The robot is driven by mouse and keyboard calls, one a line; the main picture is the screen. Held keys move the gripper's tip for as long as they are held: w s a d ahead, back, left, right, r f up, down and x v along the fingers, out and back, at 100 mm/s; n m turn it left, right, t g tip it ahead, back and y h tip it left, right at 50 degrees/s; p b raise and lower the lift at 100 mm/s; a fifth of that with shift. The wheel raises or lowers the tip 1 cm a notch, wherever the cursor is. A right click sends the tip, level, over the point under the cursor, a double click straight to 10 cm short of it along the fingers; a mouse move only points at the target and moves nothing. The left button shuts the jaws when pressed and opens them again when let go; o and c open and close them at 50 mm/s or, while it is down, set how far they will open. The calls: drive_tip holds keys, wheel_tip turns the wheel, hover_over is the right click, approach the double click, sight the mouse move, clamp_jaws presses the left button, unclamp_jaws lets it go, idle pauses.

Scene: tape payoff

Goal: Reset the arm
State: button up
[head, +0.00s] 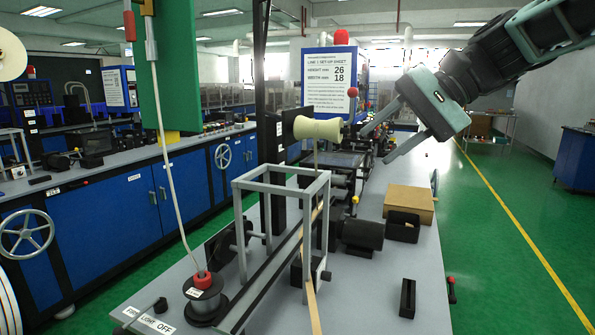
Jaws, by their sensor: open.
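My gripper (376,147) is in the upper right of the head view, at the end of my arm, which comes in from the top right corner. Its two grey fingers are spread apart and point down and to the left. Nothing shows between them. The fingertips appear just right of a cream spool-shaped roller (318,129) on a dark upright; I cannot tell the gap in depth. Below is the grey bench (385,285) with a light grey open frame (282,185) around a dark rail. A tan strip (309,285) runs down through the frame.
A cardboard box (409,203), a black motor-like block (361,236) and a black slotted holder (407,299) stand on the bench. A red-topped reel (204,296) is at front left. A set-up sheet (325,91) reads height 26, width 18. Air right of the bench looks clear.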

drive_tip(key=s+a+f+n+g+h, duration=0.2)
drive_tip(key=s+a+f+n+h, duration=0.15)
drive_tip(key=s+f, duration=0.6)
drive_tip(key=s+d+f+n+h, duration=0.2)
drive_tip(key=s+f+n, duration=0.2)
drive_tip(key=s+f, duration=0.3)
drive_tip(key=s+d+f+n+h, duration=0.1)
drive_tip(key=s+f+n+h, duration=0.2)
drive_tip(key=s+f+n, duration=0.2)
drive_tip(key=s+f, duration=0.2)
drive_tip(key=s, duration=0.2)
drive_tip(key=shift+d+f+p, duration=0.4)
